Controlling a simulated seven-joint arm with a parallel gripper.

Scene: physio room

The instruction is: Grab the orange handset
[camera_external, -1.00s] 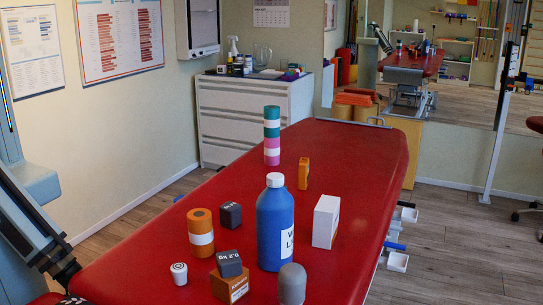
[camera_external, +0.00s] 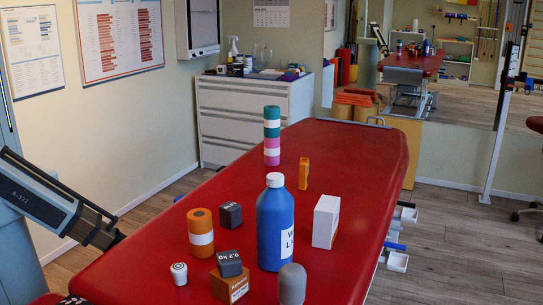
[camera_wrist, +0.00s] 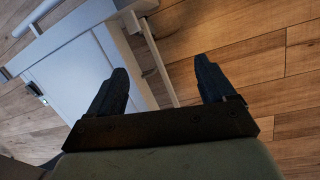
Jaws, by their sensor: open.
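A slim orange upright block (camera_external: 304,174), which looks like the orange handset, stands on the red treatment table (camera_external: 340,150) behind the blue bottle and left of the white box. My gripper (camera_external: 112,238) is at the left edge of the table in the external view, far from the handset. In the wrist view my gripper (camera_wrist: 160,72) is open, with nothing between its two dark fingers. The wrist view shows wooden floor and a pale cabinet-like frame, not the handset.
A tall blue bottle (camera_external: 275,230), a white box (camera_external: 326,221), an orange roll with a white band (camera_external: 201,238), dark cubes (camera_external: 231,215), a brown box (camera_external: 230,286), a grey-topped cylinder (camera_external: 291,284) and a stacked coloured cylinder (camera_external: 272,137) stand on the table.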

